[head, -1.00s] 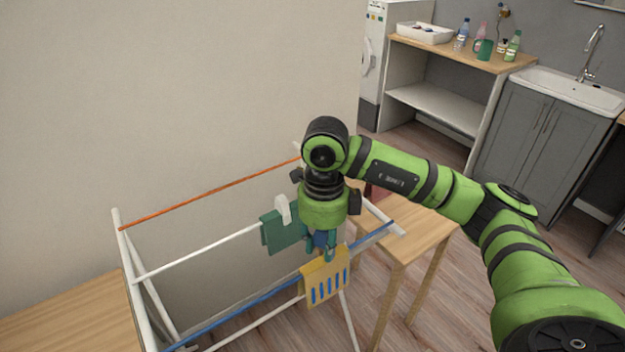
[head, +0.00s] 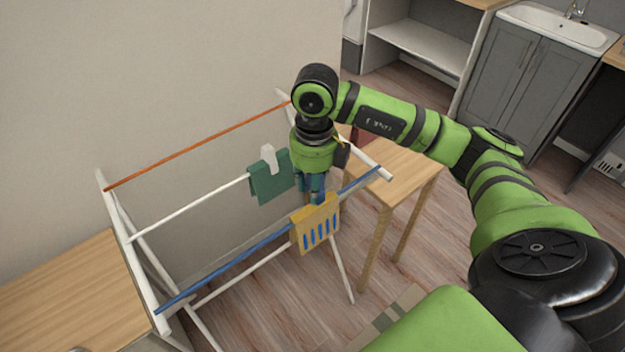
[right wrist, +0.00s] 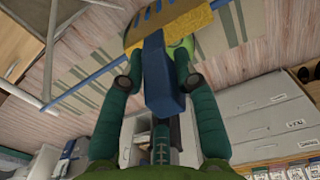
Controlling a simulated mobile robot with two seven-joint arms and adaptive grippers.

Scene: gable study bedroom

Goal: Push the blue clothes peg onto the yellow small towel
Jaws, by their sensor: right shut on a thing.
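The yellow small towel (head: 331,217) with blue stripes hangs over the front blue rail of the drying rack in the head view. My right gripper (head: 311,194) points down just above its top edge. It is shut on the blue clothes peg (head: 316,183), which is partly hidden by the fingers. In the right wrist view the peg (right wrist: 162,85) is between the two fingers, and its far end reaches towards the yellow towel (right wrist: 192,18). I cannot tell whether the peg grips the towel's edge. My left gripper is out of view.
The white drying rack (head: 135,262) also has an orange rail (head: 200,145) and a green towel (head: 266,184) with a white peg (head: 269,158). A wooden stool or table (head: 400,170) stands behind on the right. A wooden surface (head: 60,290) is at left.

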